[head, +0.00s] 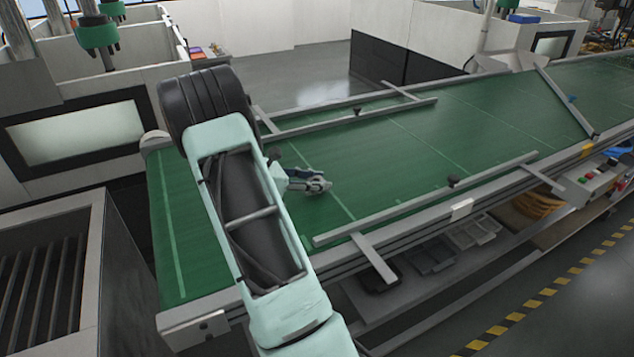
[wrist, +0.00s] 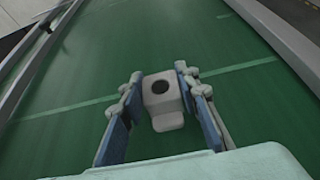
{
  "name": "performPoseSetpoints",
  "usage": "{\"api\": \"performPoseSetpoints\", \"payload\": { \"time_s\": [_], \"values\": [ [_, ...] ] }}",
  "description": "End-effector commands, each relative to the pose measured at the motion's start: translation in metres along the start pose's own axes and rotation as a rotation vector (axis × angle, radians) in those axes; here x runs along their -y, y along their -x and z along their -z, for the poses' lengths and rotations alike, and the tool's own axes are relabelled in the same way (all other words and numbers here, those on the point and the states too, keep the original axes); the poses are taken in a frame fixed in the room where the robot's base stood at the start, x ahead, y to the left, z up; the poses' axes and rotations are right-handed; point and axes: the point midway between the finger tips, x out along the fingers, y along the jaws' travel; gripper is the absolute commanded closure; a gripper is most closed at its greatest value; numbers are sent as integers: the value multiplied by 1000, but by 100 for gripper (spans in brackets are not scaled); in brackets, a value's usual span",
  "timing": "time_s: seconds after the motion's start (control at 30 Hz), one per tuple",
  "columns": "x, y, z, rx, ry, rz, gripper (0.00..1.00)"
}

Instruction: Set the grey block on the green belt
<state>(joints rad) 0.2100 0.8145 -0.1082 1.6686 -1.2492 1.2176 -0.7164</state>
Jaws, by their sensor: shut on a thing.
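The grey block (wrist: 161,92) is a pale piece with a dark round hole in its top face and a step on its near side. My gripper (wrist: 158,98) is shut on it, with the blue-sided fingers at its left and right in the wrist view. In the head view my gripper (head: 322,184) is low over the green belt (head: 440,128), near its left part. The block is hard to make out there. The green belt fills the background of the wrist view; I cannot tell whether the block touches it.
Grey guide rails (head: 430,198) run along the belt's near side, and another rail (head: 350,118) runs along the far side. A slanted bar (head: 566,102) crosses the belt at the right. The belt surface around my gripper is clear.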

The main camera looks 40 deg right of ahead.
Motion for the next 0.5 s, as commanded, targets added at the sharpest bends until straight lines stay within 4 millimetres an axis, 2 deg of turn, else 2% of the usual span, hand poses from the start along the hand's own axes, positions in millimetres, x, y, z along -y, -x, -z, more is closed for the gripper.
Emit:
{"api": "performPoseSetpoints", "payload": {
  "time_s": [0.1,0.4,0.43,0.5],
  "values": [
    [0,-4,7,1,-1,0,98],
    [0,-4,11,2,-1,-1,98],
    [0,-4,11,1,-1,-1,70],
    [0,-4,10,1,-1,-1,62]
  ]
}}
